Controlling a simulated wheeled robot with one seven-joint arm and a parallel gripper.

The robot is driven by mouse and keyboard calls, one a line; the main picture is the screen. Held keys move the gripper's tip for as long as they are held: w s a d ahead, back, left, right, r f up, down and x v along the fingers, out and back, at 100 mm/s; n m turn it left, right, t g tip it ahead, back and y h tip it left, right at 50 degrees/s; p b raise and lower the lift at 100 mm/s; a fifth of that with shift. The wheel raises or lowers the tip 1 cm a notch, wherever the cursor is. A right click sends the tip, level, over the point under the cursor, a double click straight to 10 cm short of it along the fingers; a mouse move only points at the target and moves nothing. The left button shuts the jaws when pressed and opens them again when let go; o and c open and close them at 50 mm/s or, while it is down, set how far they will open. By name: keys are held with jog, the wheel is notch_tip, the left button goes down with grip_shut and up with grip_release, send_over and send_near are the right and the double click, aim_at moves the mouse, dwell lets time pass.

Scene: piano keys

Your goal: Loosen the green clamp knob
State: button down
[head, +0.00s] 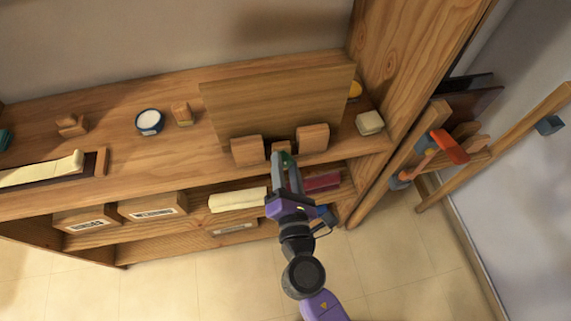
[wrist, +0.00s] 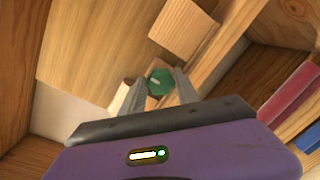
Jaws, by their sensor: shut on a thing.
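The green clamp knob (wrist: 160,82) sits between my two fingertips in the wrist view, with a pale mark on its face. In the head view a small part of the knob (head: 289,158) shows at the tips of my gripper (head: 284,164), and the fingers hide the rest. My gripper is shut on the knob. The knob is at the front of a small wooden block (head: 278,147) below an upright wooden board (head: 270,95). I cannot tell how far the knob is turned.
Wooden blocks stand left (head: 247,151) and right (head: 312,138) of the knob. A white-topped jar (head: 149,122) and a pale block (head: 369,123) are on the bench. The floor (head: 400,260) at front right is clear.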

jog(key=c, duration=1.1)
grip_release()
jog(key=shift+s+f, duration=0.1)
jog(key=shift+f, duration=0.1)
jog(key=shift+o, duration=0.9)
jog(key=shift+r, duration=0.1)
jog(key=b+v, duration=0.1)
jog(key=v, duration=0.6)
jog(key=shift+s+b, duration=0.35)
jog(key=shift+s, duration=0.05)
